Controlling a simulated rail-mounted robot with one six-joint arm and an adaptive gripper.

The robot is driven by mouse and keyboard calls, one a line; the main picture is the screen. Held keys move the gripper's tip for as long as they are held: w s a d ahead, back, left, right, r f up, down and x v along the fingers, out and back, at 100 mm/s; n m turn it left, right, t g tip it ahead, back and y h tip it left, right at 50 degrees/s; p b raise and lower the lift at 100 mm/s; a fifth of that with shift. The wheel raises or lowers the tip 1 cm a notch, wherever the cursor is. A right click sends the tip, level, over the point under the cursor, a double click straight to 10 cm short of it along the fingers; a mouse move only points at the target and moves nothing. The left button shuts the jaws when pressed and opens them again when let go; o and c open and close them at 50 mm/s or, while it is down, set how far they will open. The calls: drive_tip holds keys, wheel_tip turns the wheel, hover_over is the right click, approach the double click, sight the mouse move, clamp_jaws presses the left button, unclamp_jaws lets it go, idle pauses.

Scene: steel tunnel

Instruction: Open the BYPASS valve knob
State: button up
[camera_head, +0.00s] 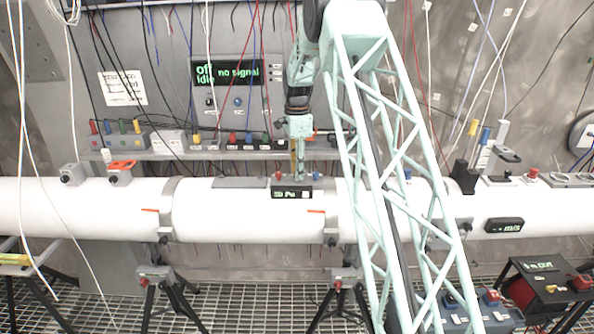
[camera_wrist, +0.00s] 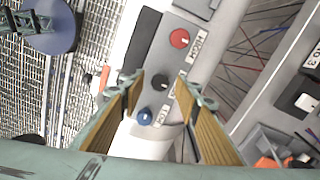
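In the wrist view a grey panel carries a red knob (camera_wrist: 179,38) beside a label that seems to read HIGH, a black knob (camera_wrist: 160,83) in the middle and a blue knob (camera_wrist: 145,116) near a label that seems to read LOW. The black knob's label is mostly hidden by a finger, so I cannot read BYPASS. My gripper (camera_wrist: 160,88) is open, with the black knob between its fingertips in the picture; contact cannot be told. In the head view my gripper (camera_head: 299,176) points down at the small pressure display unit (camera_head: 291,193) on the pipe.
The white pipe (camera_head: 100,207) runs across the view on stands. Behind it a shelf (camera_head: 230,154) holds small boxes with coloured plugs, under a wall panel with a green display (camera_head: 227,71). Loose cables hang around. An orange valve part (camera_head: 121,168) sits left on the pipe.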

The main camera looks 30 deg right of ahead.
drive_tip(key=shift+c, duration=0.7)
drive_tip(key=c, duration=0.7)
